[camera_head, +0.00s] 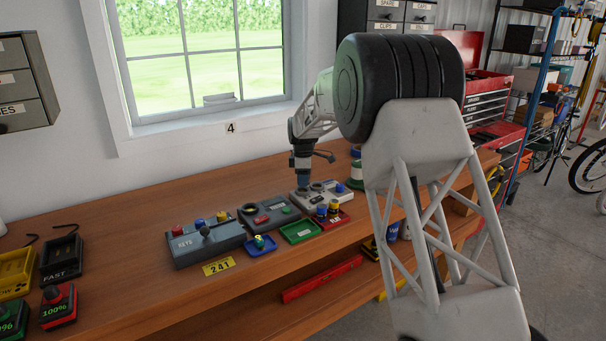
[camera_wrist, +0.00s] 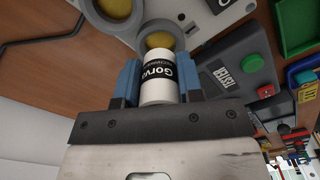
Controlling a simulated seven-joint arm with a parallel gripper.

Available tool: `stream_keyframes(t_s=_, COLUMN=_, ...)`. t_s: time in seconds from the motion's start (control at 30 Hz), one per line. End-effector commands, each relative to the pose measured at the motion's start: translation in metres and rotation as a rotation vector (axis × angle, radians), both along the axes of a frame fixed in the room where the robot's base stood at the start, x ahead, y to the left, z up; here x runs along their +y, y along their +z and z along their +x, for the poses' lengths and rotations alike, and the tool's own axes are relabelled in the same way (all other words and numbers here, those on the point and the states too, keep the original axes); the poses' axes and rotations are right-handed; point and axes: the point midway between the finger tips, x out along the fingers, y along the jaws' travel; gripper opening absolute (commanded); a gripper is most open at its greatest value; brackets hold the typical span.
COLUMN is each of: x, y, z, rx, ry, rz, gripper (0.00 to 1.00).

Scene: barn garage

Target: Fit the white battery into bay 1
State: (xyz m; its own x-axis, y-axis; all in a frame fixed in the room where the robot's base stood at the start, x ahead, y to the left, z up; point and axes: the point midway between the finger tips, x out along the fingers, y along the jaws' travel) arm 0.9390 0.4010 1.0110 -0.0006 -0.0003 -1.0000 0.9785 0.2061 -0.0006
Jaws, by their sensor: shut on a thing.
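My gripper (camera_head: 303,184) points down over a light grey device (camera_head: 330,194) on the workbench. In the wrist view my gripper (camera_wrist: 160,76) has its blue fingers shut on the sides of a white battery (camera_wrist: 158,88) with a black label. Beyond the battery, the device (camera_wrist: 205,15) has two round bays with yellow bottoms. One bay (camera_wrist: 158,40) lies right by the battery's far end; the other bay (camera_wrist: 115,8) is up and to the left. I cannot tell whether the battery's end is inside a bay. No bay number is legible.
A dark grey tester (camera_head: 269,215) and a blue-grey KEYS box (camera_head: 207,243) stand left of the device. Small blue (camera_head: 261,247), green (camera_head: 301,232) and red (camera_head: 338,222) trays lie in front. Chargers (camera_head: 60,258) stand at far left. Bare bench shows between chargers and KEYS box.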

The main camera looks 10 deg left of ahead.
Motion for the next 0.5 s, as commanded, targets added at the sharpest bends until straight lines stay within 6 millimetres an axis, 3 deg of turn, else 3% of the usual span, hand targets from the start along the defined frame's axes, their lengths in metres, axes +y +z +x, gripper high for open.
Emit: stream_keyframes(t_s=0.5, x=0.000, y=-0.022, z=0.000, rx=-0.001, ry=0.000, rz=0.000, gripper=0.07)
